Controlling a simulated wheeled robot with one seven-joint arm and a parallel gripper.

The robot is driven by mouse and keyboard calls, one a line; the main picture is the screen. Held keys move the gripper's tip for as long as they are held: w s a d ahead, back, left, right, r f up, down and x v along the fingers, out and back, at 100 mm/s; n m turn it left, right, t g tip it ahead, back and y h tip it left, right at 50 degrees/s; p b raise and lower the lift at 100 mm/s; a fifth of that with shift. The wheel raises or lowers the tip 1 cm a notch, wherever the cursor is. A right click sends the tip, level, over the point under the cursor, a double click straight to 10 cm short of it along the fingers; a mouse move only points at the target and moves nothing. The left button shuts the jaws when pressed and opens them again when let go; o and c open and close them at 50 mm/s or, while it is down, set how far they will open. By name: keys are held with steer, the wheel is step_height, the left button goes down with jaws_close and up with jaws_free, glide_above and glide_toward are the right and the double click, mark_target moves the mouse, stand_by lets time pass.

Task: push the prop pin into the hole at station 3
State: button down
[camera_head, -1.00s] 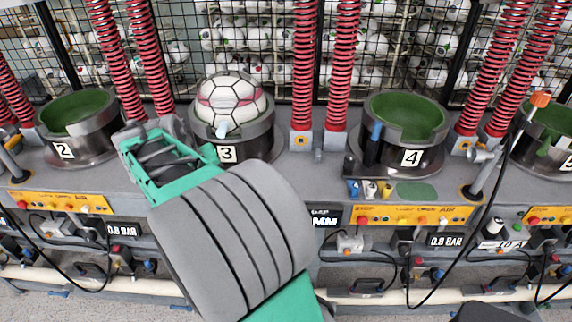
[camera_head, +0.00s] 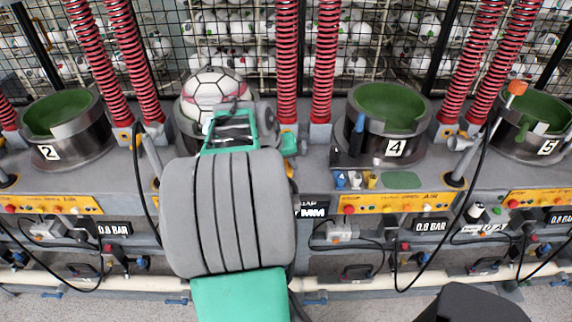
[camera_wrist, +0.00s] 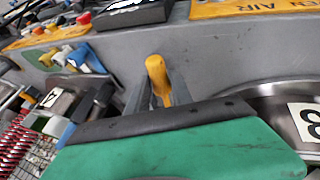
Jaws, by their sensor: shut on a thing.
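My gripper (camera_wrist: 161,98) shows in the wrist view, its grey fingers closed around the prop pin. The pin's rounded orange-yellow handle (camera_wrist: 158,72) sticks up between them; the pin's lower end is hidden behind my green gripper body. Station 3's metal cup (camera_wrist: 270,108) with its number plate (camera_wrist: 308,120) is close at the right. In the head view my arm covers the front and number plate of station 3, and the ball (camera_head: 212,88) still shows in its cup. The hole is hidden in both views, so I cannot tell whether the pin touches it.
Red spring columns (camera_head: 325,70) stand close behind my wrist. The station 4 cup (camera_head: 396,120) is to the right, with small coloured pegs (camera_head: 356,180) in front. The station 2 cup (camera_head: 66,128) is to the left. A dark cable hangs left of my arm.

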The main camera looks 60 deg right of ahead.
steer(key=shift+w+d+p, duration=0.15)
steer(key=shift+w+d, duration=0.25)
steer(key=shift+d, duration=0.45)
steer(key=shift+w+d+p, duration=0.1)
steer(key=shift+w+d, duration=0.35)
steer(key=shift+d, duration=0.35)
steer(key=shift+w+d+p, duration=0.15)
steer(key=shift+w+d, duration=0.25)
steer(key=shift+d, duration=0.45)
steer(key=shift+w+d+p, duration=0.2)
steer(key=shift+w+d, duration=0.25)
steer(key=shift+d, duration=0.35)
steer(key=shift+w+d+p, duration=0.25)
steer(key=shift+w+d, duration=0.15)
steer(key=shift+d, duration=0.45)
steer(key=shift+w+d+p, duration=0.2)
steer(key=shift+w+d, duration=0.25)
steer(key=shift+d, duration=0.35)
steer(key=shift+w+d, duration=0.1)
steer(key=shift+d, duration=0.2)
steer(key=shift+w+d+p, duration=0.35)
steer(key=shift+d, duration=0.3)
steer(key=c, duration=1)
jaws_free()
steer(key=shift+c, duration=0.2)
steer(key=b+v, duration=0.1)
steer(key=v, duration=0.6)
steer(key=shift+a+r, duration=0.2)
steer(key=shift+r, duration=0.15)
